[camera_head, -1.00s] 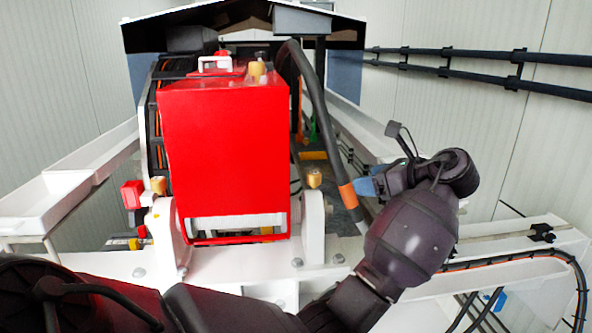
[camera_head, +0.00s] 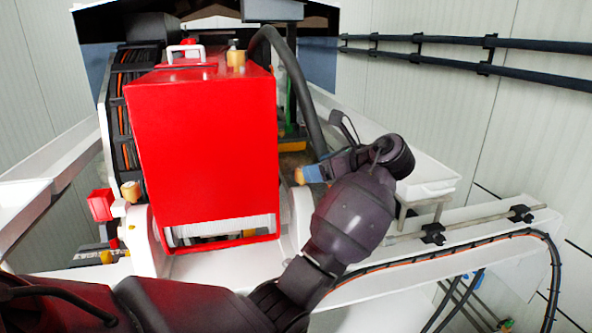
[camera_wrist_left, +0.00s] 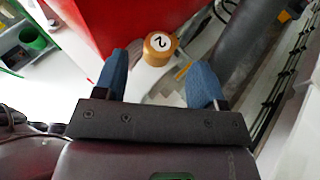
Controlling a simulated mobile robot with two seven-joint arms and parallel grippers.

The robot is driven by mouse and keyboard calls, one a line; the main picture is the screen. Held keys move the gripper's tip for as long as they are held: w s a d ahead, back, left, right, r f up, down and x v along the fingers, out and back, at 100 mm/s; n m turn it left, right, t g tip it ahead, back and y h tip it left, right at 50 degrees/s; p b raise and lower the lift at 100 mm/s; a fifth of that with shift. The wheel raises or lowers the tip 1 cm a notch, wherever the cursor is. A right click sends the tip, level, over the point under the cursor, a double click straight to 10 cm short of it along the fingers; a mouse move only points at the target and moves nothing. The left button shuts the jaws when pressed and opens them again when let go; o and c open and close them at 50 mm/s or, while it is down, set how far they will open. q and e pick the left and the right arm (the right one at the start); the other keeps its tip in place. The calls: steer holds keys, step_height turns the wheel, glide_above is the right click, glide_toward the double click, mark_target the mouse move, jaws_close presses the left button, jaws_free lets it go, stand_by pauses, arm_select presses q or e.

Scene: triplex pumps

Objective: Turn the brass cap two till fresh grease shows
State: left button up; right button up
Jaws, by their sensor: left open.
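The brass cap two (camera_wrist_left: 159,46), a round brass-coloured knob marked "2", shows in the left wrist view beside the red housing. It lies just beyond my left gripper (camera_wrist_left: 160,64), roughly in line with the gap between its blue fingertips. The fingers are apart with nothing between them. In the head view my left gripper (camera_head: 308,173) is right of the red housing, and a small brass-coloured sliver shows at its fingertips; the rest of the cap is hidden there. No grease can be made out. My right gripper is not in view.
The red housing (camera_head: 200,150) stands close left of my left gripper. Other brass caps sit on its top (camera_head: 236,58) and at its left foot (camera_head: 131,191). A thick black hose (camera_head: 295,75) runs down behind my gripper. A white tray (camera_head: 430,178) stands right.

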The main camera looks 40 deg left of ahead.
mark_target(299, 170)
arm_select(q)
steer(key=x, duration=0.7)
steer(key=shift+a+f, duration=0.1)
steer(key=c, duration=0.9)
steer(key=shift+m+t, duration=0.3)
steer(key=shift+t, duration=0.1)
steer(key=m+t, duration=0.1)
steer(key=t, duration=0.1)
steer(key=m+t+h, duration=0.1)
steer(key=m, duration=0.1)
steer(key=m+t, duration=0.2)
steer(key=shift+w+t+h, duration=0.3)
steer(key=shift+w+h, duration=0.05)
steer(key=shift+h, duration=0.05)
steer(key=shift+w+d+m+t+h, duration=0.1)
steer(key=shift+w+m+t+h, duration=0.05)
steer(key=shift+m+t+h, duration=0.65)
steer(key=shift+w+d+m+t+h, duration=0.15)
steer(key=shift+m+t+h, duration=0.35)
steer(key=shift+m+t, duration=0.55)
steer(key=shift+m, duration=0.25)
